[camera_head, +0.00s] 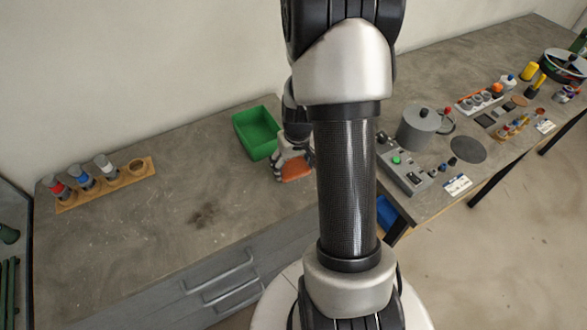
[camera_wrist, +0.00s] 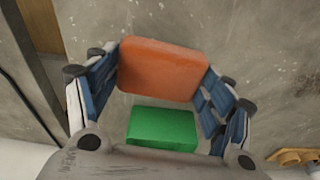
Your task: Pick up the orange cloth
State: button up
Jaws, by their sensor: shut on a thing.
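The orange cloth (camera_wrist: 162,69) looks like a rounded, folded pad. It sits between the two blue-padded fingers of my gripper (camera_wrist: 162,80), which are shut on it from both sides. In the head view the orange cloth (camera_head: 297,170) shows just left of my arm, at the fingers of my gripper (camera_head: 288,161). My arm hides part of it. I cannot tell whether the cloth touches the grey bench or hangs just above it.
A green bin (camera_head: 257,132) stands close behind my gripper. A wooden rack (camera_head: 112,185) with several capped bottles is at the left. A control box (camera_head: 402,172) and a grey pot (camera_head: 416,130) stand to the right. The bench's left middle is clear.

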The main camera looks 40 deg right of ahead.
aim_at(294, 167)
notch_tip(294, 167, up, 16)
jog(key=p, duration=0.4)
jog(key=shift+r+p, duration=0.15)
jog(key=shift+p, duration=0.15)
